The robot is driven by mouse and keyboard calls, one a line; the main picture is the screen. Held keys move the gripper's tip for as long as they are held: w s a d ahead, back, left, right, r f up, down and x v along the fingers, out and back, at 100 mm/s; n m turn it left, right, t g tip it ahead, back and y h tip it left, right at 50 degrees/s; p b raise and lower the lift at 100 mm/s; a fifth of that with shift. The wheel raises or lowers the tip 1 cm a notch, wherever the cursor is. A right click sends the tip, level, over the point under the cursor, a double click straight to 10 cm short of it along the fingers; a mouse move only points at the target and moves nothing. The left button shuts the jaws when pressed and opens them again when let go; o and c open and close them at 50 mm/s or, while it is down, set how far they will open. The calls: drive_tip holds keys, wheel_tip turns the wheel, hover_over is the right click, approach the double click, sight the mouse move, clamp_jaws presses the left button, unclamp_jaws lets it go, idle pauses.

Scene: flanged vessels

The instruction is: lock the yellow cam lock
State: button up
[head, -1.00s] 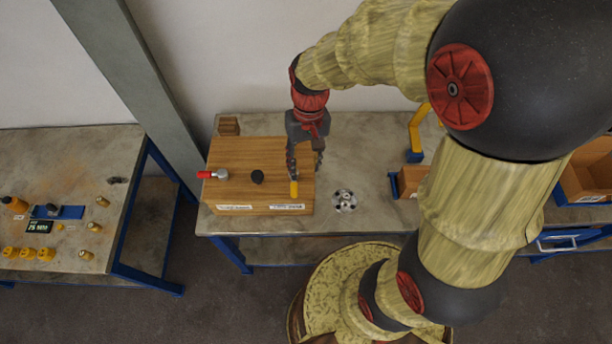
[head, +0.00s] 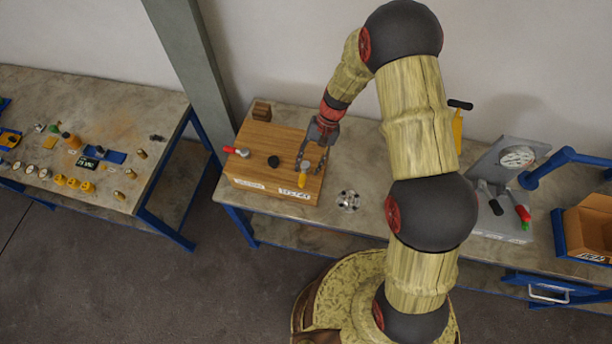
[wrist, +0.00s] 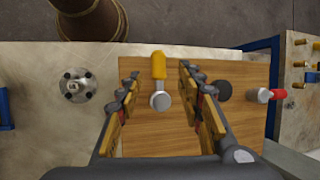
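The yellow cam lock (wrist: 159,68) is a yellow handle on a round metal pivot, on top of a wooden box (wrist: 145,138). In the head view the cam lock (head: 303,179) sits near the box's right end, its handle pointing toward the front edge. My gripper (head: 311,166) is over that end of the box. In the wrist view my gripper (wrist: 158,82) is open, one finger on each side of the cam lock with visible gaps. The handle extends past the fingertips. I cannot tell the exact height of the fingers above the box.
A black knob (head: 273,161) and a red-handled lock (head: 237,152) are on the same box, left of the cam lock. A round metal flange (head: 348,201) lies on the bench to the right. A grey panel with a gauge (head: 517,156) stands farther right.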

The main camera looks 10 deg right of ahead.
sight(303, 178)
drive_tip(key=shift+p+x, duration=0.55)
drive_tip(key=shift+x, duration=2.15)
drive_tip(key=shift+s+d, duration=0.15)
drive_tip(key=shift+c, duration=1.3)
clamp_jaws()
